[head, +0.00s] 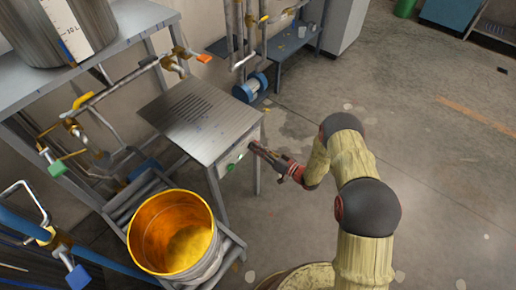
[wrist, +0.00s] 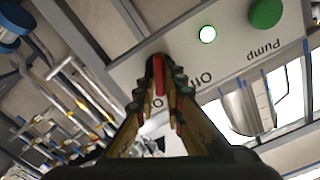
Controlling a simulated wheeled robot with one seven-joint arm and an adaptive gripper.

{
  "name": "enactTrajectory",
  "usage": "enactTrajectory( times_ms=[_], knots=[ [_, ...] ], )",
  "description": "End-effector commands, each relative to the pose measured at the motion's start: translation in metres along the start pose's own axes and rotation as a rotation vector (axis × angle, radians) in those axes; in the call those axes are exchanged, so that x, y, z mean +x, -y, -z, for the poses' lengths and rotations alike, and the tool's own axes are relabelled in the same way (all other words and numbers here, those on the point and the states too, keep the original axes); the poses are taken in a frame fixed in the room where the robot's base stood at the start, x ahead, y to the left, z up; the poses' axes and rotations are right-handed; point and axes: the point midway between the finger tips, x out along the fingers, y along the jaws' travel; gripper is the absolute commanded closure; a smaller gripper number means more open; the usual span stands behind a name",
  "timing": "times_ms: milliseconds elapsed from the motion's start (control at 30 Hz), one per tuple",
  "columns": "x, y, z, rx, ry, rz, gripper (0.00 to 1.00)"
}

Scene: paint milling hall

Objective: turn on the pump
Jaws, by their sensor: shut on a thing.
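In the wrist view the panel (wrist: 225,62) shows upside down, with the word "Pump", a green button (wrist: 265,12) and a lit whitish-green lamp (wrist: 207,34). My gripper (head: 254,148) is at the panel's right part. In the wrist view my gripper (wrist: 160,70) is shut on a narrow red switch handle (wrist: 160,77) between its fingertips. The "Off" lettering is beside the fingers and partly covered. The fingers hide the switch's base, so its exact setting cannot be told.
A bucket of amber liquid (head: 143,225) stands below the cabinet's front left. Pipes with valves (head: 95,100) run at the left, beneath a bench holding a steel vessel (head: 62,25). A small blue pump (head: 250,88) is behind. The floor at right is largely clear.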

Motion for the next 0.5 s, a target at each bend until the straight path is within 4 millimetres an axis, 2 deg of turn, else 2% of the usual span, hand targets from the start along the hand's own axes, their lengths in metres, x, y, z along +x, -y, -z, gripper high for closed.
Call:
enactTrajectory(
  times_ms=[500],
  knots=[
    [-0.0003,-0.0020,0.0000,0.111,0.000,-0.002,1.00]
  ],
)
